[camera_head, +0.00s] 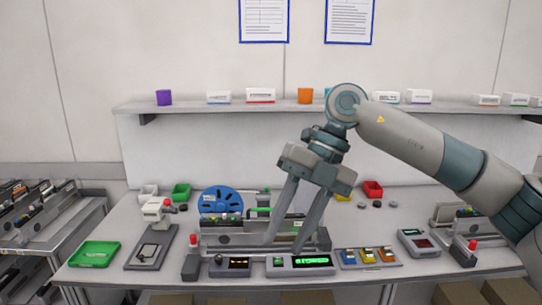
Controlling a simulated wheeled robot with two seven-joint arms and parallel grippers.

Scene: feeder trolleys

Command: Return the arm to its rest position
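My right arm comes in from the right, bends at a raised joint and reaches down over the middle of the workbench. Its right gripper (285,243) points downward with two long fingers spread apart, and nothing shows between them. The fingertips are in front of the feeder rack (218,240) and just above the devices with lit displays in the picture; whether they touch anything is hard to tell. The gripper hides part of the rack and of the bench behind it. My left gripper does not show.
The workbench (100,275) carries a green tray (95,254), a blue reel (220,199), a display unit (300,263), a small colored-parts tray (368,258) and a grey device (418,243). A shelf (230,107) with boxes runs behind. A feeder trolley (50,230) stands at left.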

